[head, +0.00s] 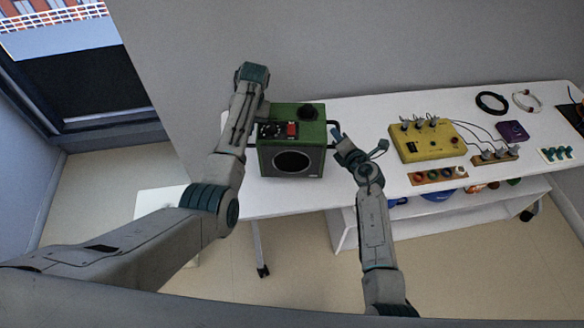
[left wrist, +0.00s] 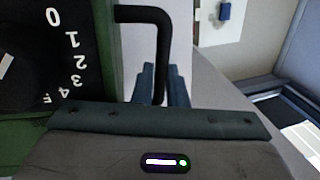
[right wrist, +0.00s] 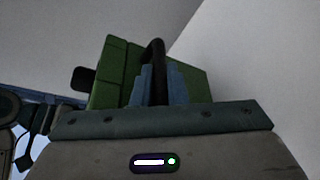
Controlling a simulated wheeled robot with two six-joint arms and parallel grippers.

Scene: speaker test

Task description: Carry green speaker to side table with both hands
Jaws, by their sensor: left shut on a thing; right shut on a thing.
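The green speaker (head: 292,160) has a round dark front and a top panel with a dial and a red part. It is upright between my arms at the left end of the long white table (head: 360,112); I cannot tell whether it touches the top. My left gripper (left wrist: 160,88) is shut on its black left handle (left wrist: 150,15); my left arm hides this grip in the head view. My right gripper (head: 337,135) is shut on the right handle, which shows between the fingers in the right wrist view (right wrist: 156,60). A white surface (head: 150,203), perhaps the side table, lies at lower left, partly behind my left arm.
A yellow box (head: 428,142) with cables stands mid-table, with a purple box (head: 512,131) and coiled cables (head: 491,102) farther right. A lower shelf (head: 440,207) holds several items. Open floor (head: 290,270) lies in front. A wall stands behind the table.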

